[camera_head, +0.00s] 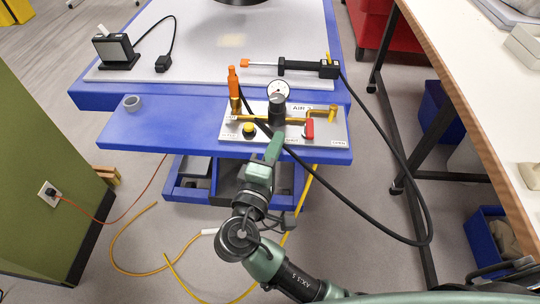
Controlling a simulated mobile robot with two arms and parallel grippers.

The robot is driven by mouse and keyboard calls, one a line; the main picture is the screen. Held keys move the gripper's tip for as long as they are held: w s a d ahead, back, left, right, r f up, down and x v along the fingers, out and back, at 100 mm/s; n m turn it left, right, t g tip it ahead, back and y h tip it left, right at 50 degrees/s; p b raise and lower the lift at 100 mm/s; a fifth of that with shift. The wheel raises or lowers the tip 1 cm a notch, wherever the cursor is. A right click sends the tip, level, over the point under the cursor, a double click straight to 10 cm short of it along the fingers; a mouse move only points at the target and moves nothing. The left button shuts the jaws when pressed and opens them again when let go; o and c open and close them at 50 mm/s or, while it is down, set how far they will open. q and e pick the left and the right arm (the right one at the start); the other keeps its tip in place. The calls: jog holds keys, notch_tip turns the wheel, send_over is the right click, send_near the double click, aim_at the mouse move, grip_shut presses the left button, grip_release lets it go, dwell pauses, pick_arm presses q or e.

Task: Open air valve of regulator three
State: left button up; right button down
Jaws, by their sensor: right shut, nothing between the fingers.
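The regulator panel (328,117) is a pale plate on the front right of the blue table, with brass pipes and a label that seems to start with "AIR". It carries a round gauge (278,90), a black knob (277,108), a yellow button (249,130) and a red valve handle (309,128) standing roughly upright at the right. An "OPEN" label (340,142) is at its lower right corner. My right gripper (274,147) is shut and empty at the panel's front edge, left of and nearer than the red handle. My left gripper is out of view.
The blue table (150,130) holds a grey ring (132,103), a black device (116,51) and an air tool (300,66). A black hose (395,155) loops down the right side. A white bench (480,90) stands right and a green cabinet (40,190) left.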

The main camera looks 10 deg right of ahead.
aim_at(309, 133)
jog(key=shift+x, duration=1.05)
jog(key=shift+s+d+p, duration=0.25)
jog(key=shift+d+p, duration=0.1)
jog(key=shift+d, duration=0.25)
jog(key=shift+s+d+p, duration=0.25)
jog(key=shift+d+p, duration=0.05)
jog(key=shift+d, duration=0.35)
jog(key=shift+s+d, duration=0.3)
jog(key=shift+d, duration=0.35)
